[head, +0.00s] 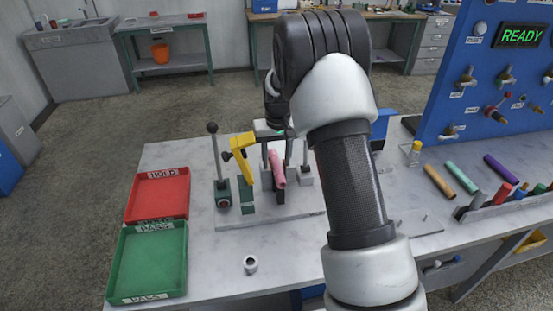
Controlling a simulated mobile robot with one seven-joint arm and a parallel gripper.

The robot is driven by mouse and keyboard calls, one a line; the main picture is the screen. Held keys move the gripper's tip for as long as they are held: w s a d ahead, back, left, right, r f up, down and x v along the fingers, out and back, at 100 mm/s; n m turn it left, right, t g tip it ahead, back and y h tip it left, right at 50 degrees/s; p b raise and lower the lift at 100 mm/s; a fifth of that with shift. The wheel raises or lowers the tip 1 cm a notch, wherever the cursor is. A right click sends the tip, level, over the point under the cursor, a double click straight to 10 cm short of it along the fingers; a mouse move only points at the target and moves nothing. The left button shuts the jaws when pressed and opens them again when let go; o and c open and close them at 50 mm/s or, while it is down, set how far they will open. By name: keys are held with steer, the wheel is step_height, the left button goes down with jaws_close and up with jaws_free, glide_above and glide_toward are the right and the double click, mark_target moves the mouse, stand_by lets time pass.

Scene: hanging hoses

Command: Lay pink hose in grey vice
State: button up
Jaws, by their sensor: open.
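The pink hose (277,172) is a short tube that stands tilted among the fixtures on the grey base plate. My gripper (276,150) is over it, pointing down, with its open fingers around or just beside the hose's top. Grey upright pieces (266,181) show right beside the hose, and they look like the grey vice. The hose seems to lie in or against them, but I cannot tell how well it is seated. A light grey block (305,176) stands just to the right. My arm hides part of the area to the right.
A yellow clamp (242,160) and a black-knobbed lever (217,160) stand just left of the hose. A red tray (158,196) and a green tray (148,260) are at the left. A small grey ring (250,265) lies in front. Loose hoses and a blue panel (495,75) are at the right.

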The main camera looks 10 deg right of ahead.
mark_target(278, 170)
step_height(278, 170, up, 17)
steer(key=s, duration=0.2)
steer(key=shift+r+p, duration=0.2)
steer(key=shift+p, duration=0.15)
steer(key=shift+s, duration=0.1)
